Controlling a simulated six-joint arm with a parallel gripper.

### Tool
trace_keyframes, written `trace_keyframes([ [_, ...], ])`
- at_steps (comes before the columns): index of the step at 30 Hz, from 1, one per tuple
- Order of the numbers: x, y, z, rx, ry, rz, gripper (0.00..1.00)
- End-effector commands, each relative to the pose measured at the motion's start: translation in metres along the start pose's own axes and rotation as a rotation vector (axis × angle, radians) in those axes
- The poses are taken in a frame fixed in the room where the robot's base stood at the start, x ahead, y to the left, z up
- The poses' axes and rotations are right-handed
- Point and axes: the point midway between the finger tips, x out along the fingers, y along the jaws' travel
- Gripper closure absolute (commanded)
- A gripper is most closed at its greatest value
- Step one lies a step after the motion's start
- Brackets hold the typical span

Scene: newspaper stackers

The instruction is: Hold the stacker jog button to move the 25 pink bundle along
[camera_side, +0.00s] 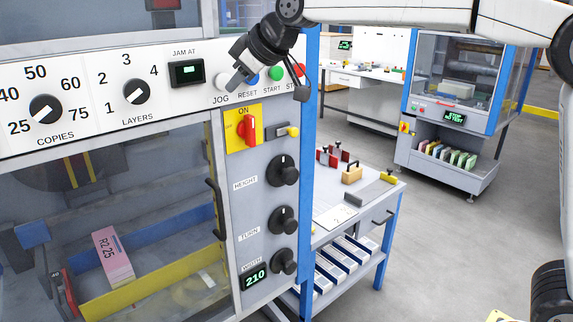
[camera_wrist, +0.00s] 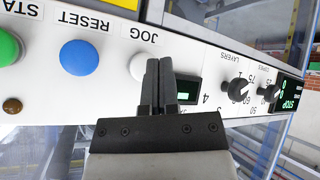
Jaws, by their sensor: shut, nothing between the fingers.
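The jog button (camera_side: 221,80) is a pale round button above the JOG label on the stacker's white panel in the side view. My gripper (camera_side: 232,86) is shut and empty, with its fingertips at the jog button; I cannot tell whether they press it. The pink bundle (camera_side: 113,258), marked R2 25, lies behind the stacker's window between a blue rail (camera_side: 150,243) and a yellow rail (camera_side: 150,295).
The blue reset button (camera_wrist: 79,57) and green start button (camera_side: 276,73) sit close beside the jog button. A JAM AT display (camera_side: 187,73) is on the other side. A red switch (camera_side: 248,129) and several black knobs (camera_side: 284,170) stick out below. A bench (camera_side: 375,200) stands to the right.

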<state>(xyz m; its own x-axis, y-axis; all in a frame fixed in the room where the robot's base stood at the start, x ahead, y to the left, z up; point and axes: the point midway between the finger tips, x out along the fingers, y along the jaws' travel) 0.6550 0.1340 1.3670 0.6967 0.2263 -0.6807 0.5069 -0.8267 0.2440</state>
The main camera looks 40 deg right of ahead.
Motion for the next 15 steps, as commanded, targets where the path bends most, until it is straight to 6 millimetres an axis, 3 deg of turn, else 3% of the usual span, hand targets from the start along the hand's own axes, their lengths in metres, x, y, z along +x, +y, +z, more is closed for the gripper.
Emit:
trace_keyframes([
  [15, 0.0062, 0.0042, -0.0044, 0.0, 0.0, 0.0, 1.0],
])
